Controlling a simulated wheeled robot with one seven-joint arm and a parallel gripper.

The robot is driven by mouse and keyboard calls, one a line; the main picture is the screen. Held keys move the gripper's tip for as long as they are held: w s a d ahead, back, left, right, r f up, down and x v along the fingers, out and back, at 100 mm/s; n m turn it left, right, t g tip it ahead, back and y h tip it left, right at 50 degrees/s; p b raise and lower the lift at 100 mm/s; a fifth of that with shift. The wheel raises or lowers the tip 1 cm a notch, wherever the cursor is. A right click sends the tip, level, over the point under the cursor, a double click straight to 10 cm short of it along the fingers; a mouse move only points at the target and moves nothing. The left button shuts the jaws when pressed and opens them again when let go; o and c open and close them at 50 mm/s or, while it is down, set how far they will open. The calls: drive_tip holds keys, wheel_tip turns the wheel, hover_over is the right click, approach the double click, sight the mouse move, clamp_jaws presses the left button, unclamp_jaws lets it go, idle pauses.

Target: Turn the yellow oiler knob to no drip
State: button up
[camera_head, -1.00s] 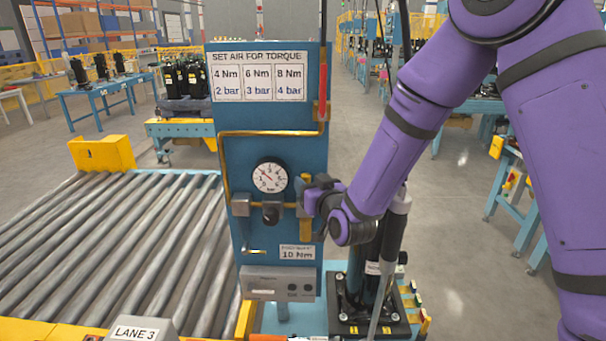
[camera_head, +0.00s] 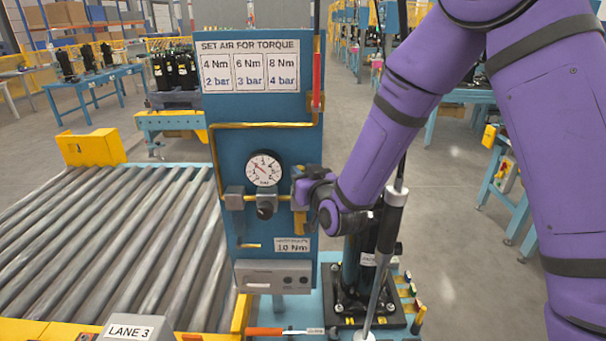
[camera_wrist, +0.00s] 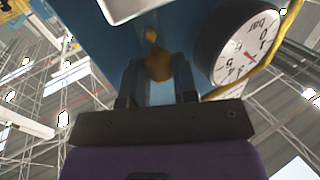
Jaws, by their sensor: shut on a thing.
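The yellow oiler knob (camera_wrist: 158,66) shows between the two fingers of my gripper in the wrist view. My gripper (camera_head: 301,187) is shut on it at the right side of the blue panel (camera_head: 225,150). In the head view my gripper and wrist hide the knob. A yellow part of the oiler (camera_head: 300,223) shows just below the gripper. The knob's setting cannot be read in either view.
A round pressure gauge (camera_head: 264,169) and a dark regulator knob (camera_head: 266,211) sit left of my gripper. A brass pipe (camera_head: 262,125) runs above. A tool with a black grip (camera_head: 391,222) hangs close to the right. A roller conveyor (camera_head: 110,240) lies left.

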drive_tip(key=shift+a+h, duration=0.1)
drive_tip(key=shift+h, duration=0.2)
drive_tip(key=m+h, duration=0.1)
drive_tip(key=h, duration=0.1)
drive_tip(key=m+t+h, duration=0.1)
drive_tip(key=m+h, duration=0.1)
drive_tip(key=h, duration=0.1)
drive_tip(key=shift+s+a+m+t+h, duration=0.1)
drive_tip(key=shift+a+m+t+h, duration=0.2)
drive_tip(key=shift+a+m, duration=0.1)
drive_tip(key=shift+a+m+g+h, duration=0.1)
drive_tip(key=shift+m+g+h, duration=0.15)
drive_tip(key=shift+m+h, duration=1.2)
drive_tip(key=shift+a+m+g+h, duration=0.1)
drive_tip(key=shift+m+g+h, duration=0.15)
drive_tip(key=shift+m+h, duration=1.2)
drive_tip(key=shift+n+h, duration=0.4)
drive_tip(key=shift+h, duration=0.4)
drive_tip(key=o, duration=0.9)
drive_tip(key=shift+r+y, duration=0.1)
drive_tip(key=shift+y, duration=0.2)
